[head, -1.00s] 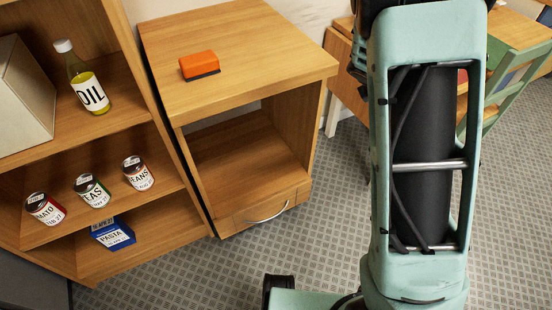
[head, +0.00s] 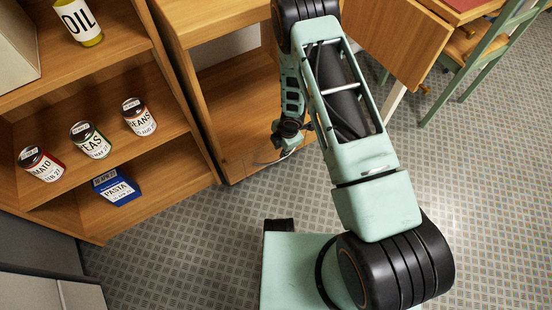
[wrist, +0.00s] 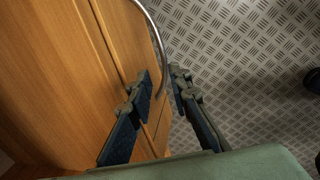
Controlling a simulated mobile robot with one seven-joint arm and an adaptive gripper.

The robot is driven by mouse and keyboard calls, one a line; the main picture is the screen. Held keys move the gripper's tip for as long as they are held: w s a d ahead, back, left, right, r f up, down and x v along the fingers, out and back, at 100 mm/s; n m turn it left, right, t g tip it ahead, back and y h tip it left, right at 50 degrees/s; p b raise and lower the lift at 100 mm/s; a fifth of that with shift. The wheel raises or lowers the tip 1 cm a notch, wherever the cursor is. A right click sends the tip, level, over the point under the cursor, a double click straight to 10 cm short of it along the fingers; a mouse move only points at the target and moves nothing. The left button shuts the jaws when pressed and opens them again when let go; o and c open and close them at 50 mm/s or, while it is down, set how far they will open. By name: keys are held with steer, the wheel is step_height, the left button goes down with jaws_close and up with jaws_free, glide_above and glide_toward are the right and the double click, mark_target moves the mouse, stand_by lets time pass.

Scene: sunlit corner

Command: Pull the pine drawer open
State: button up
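The pine drawer (head: 238,168) is at the bottom of the open wooden cabinet and looks shut. Its curved metal handle (head: 262,162) is partly hidden by my gripper (head: 287,150) in the head view. In the wrist view the handle (wrist: 152,30) runs down along the drawer front, and its lower end lies between my fingertips (wrist: 162,76). My gripper is open, with one finger on the drawer side of the bar and the other on the floor side. I cannot tell whether either finger touches the bar.
A shelf unit (head: 165,190) at the left holds an oil bottle (head: 78,22), several cans and a blue pasta box (head: 116,187). A table (head: 400,45) and green chair (head: 480,65) stand at the upper right. The patterned floor (head: 215,225) before the drawer is clear.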

mark_target(278, 159)
steer(key=f+b, duration=0.1)
steer(key=f, duration=0.2)
steer(key=w+f+b, duration=0.1)
steer(key=f, duration=0.2)
steer(key=a+f+b, duration=0.1)
steer(key=f, duration=0.2)
steer(key=shift+w+f, duration=0.3)
steer(key=shift+f, duration=0.05)
jaws_close()
